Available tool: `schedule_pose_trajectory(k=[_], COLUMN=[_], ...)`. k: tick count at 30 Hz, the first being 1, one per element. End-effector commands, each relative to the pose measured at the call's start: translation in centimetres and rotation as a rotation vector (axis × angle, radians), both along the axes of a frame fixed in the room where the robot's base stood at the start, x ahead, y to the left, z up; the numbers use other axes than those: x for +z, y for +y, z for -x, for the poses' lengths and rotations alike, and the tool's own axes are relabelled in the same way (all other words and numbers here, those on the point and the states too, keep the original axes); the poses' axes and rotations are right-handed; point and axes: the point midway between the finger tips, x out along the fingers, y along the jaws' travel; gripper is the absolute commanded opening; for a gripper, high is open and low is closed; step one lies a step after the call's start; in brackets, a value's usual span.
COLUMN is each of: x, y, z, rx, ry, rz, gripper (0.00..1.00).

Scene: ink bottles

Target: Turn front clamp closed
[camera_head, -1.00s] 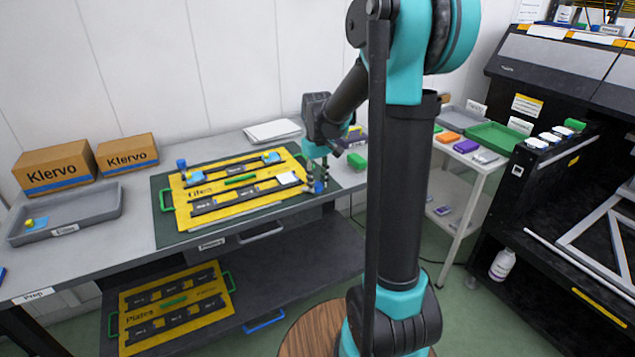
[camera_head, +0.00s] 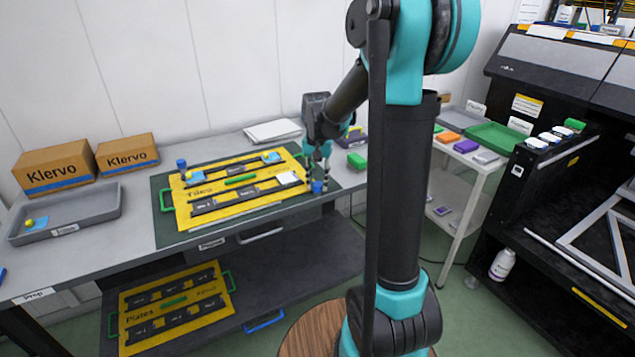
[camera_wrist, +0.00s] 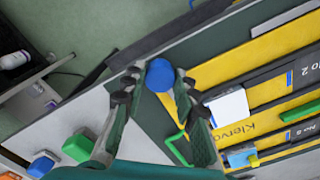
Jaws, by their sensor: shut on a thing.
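The front clamp's round blue knob (camera_head: 317,187) is at the near right corner of the yellow tile plate (camera_head: 240,209) on the bench. It also shows in the wrist view (camera_wrist: 160,75). My gripper (camera_head: 320,177) points down at this corner, and its dark fingertips are shut on the knob, one on each side in the wrist view (camera_wrist: 158,82). The clamp's lower part is hidden. Another blue knob (camera_head: 181,164) stands at the plate's far left corner.
A white card (camera_head: 288,179) lies on the plate beside my fingers. A grey tray (camera_head: 85,210) and Klervo boxes (camera_head: 57,168) stand at left. The bench's front edge is close to the clamp.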

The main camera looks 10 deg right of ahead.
Motion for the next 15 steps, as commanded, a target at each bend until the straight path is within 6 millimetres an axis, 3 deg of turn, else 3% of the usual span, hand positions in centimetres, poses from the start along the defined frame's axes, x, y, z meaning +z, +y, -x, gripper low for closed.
schedule_pose_trajectory(k=[15], x=[0.02], y=[0.00], z=[-0.05], rx=[-0.082], ry=[-0.001], rz=[0.000], gripper=[0.00])
